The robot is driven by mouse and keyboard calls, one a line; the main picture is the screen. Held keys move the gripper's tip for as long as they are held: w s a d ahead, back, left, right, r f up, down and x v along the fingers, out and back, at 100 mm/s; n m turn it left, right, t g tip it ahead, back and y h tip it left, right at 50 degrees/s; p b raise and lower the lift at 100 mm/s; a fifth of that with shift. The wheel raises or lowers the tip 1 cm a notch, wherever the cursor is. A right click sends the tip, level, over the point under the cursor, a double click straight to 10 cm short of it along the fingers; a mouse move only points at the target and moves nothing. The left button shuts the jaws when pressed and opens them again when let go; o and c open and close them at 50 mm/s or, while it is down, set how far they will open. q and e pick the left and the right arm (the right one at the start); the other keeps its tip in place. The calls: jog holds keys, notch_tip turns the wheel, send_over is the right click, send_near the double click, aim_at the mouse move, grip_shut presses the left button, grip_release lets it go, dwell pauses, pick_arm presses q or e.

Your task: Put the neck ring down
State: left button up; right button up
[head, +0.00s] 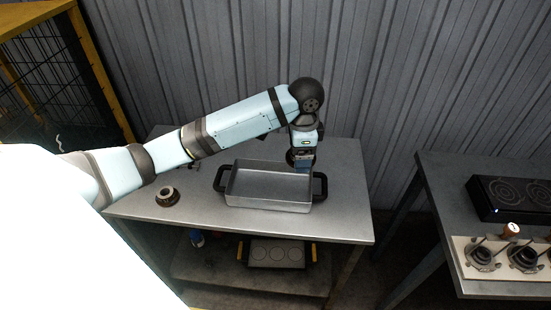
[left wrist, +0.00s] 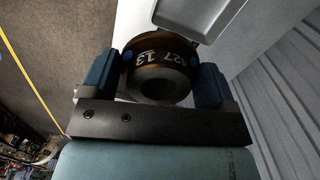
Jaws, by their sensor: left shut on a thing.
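The neck ring (left wrist: 162,80) is a dark brown-bronze ring with a round hole and pale marks on its side, including "13". In the left wrist view it sits between the two blue fingers of my left gripper (left wrist: 156,76), which is shut on it. In the head view my left gripper (head: 301,160) points down over the back right corner of a grey metal tray (head: 268,206). The held ring is hard to make out there. My right gripper is not in view.
The tray has black side handles and stands on a grey metal table (head: 345,190). Another dark ring-shaped part (head: 167,196) lies left of it. A right-hand table holds a black hotplate (head: 512,198) and a pale board (head: 503,270) with dark parts.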

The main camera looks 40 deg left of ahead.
pick_arm(q)
jog(key=w+a+f+m+b, duration=0.35)
jog(key=w+a+m, duration=0.2)
jog(key=m, duration=0.35)
send_over(288, 190)
notch_tip(288, 190, down, 15)
jog(key=shift+r, duration=0.15)
jog(key=shift+f+p, duration=0.3)
jog(key=shift+f, duration=1.95)
jog(key=o, duration=1)
jog(key=shift+s+f, duration=0.1)
jog(key=shift+f, duration=0.05)
jog(key=shift+r, duration=0.6)
notch_tip(288, 190, up, 11)
jog(key=shift+r, duration=0.1)
